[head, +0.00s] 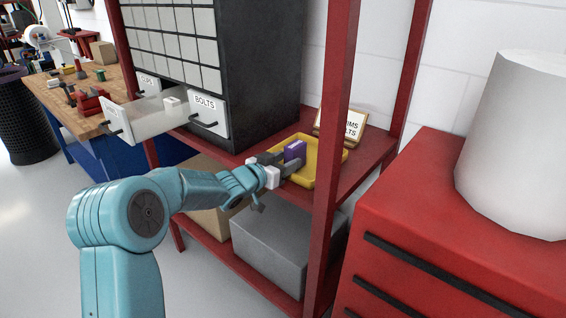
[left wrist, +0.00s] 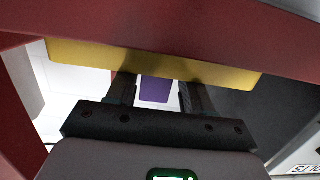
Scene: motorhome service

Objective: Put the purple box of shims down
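The purple box of shims (head: 294,151) stands upright in the yellow tray (head: 327,163) on the red shelf, near the tray's left side. My left gripper (head: 279,164) reaches in from the left at the box. In the left wrist view the purple box (left wrist: 155,90) shows between the two fingers (left wrist: 158,95), with a light gap beside it, so the fingers look open and not pressed on it. The yellow tray (left wrist: 150,64) spans the upper part of that view. The fingers partly hide the box in the head view. My right gripper is in neither view.
A label card (head: 341,127) stands behind the tray. A dark drawer cabinet (head: 250,80) with an open drawer (head: 150,119) is at the left. A red shelf post (head: 333,130) rises in front of the tray. A red tool chest (head: 440,230) is at the right.

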